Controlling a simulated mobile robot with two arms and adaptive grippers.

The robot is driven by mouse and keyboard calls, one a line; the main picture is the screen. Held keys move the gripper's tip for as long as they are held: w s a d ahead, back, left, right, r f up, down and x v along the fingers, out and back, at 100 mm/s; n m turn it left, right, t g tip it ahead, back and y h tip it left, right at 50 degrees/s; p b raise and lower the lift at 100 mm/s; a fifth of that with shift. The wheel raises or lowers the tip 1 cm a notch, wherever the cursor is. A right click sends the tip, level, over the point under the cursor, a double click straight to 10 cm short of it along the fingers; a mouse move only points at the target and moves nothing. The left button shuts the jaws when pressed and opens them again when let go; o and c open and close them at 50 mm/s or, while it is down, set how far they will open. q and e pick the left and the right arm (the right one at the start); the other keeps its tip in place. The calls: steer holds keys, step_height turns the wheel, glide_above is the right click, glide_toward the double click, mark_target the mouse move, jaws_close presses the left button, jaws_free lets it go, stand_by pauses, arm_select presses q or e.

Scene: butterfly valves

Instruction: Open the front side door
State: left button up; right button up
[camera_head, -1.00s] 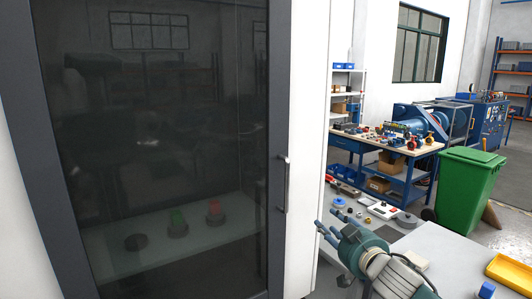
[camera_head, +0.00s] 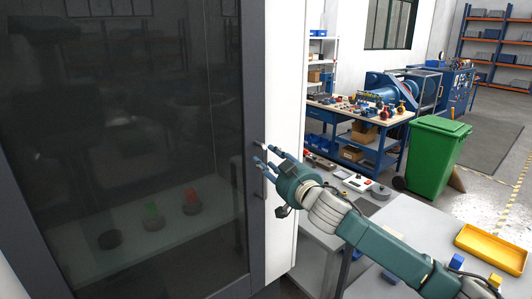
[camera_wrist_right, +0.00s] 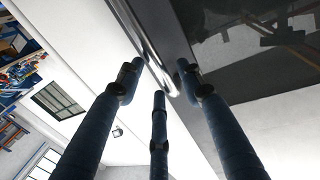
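The front side door (camera_head: 130,110) is a dark glass panel in a grey frame. It appears closed and fills the left of the head view. Its slim upright metal handle (camera_head: 265,187) sits on the right part of the frame. My right gripper (camera_head: 264,157) has its fingers at the handle, partly covering it. In the right wrist view the blue fingers are spread, with the handle (camera_wrist_right: 155,62) passing between their tips. Whether any finger touches the handle, I cannot tell. My left gripper is not in view.
Behind the glass, a red-topped piece (camera_head: 191,202), a green-topped piece (camera_head: 152,216) and a black disc (camera_head: 109,239) rest on a pale shelf. A grey table with a yellow tray (camera_head: 492,248) is at right. A green bin (camera_head: 436,157) stands beyond.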

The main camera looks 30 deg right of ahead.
steer(key=shift+w+d, duration=0.1)
steer(key=shift+w, duration=0.9)
jaws_close()
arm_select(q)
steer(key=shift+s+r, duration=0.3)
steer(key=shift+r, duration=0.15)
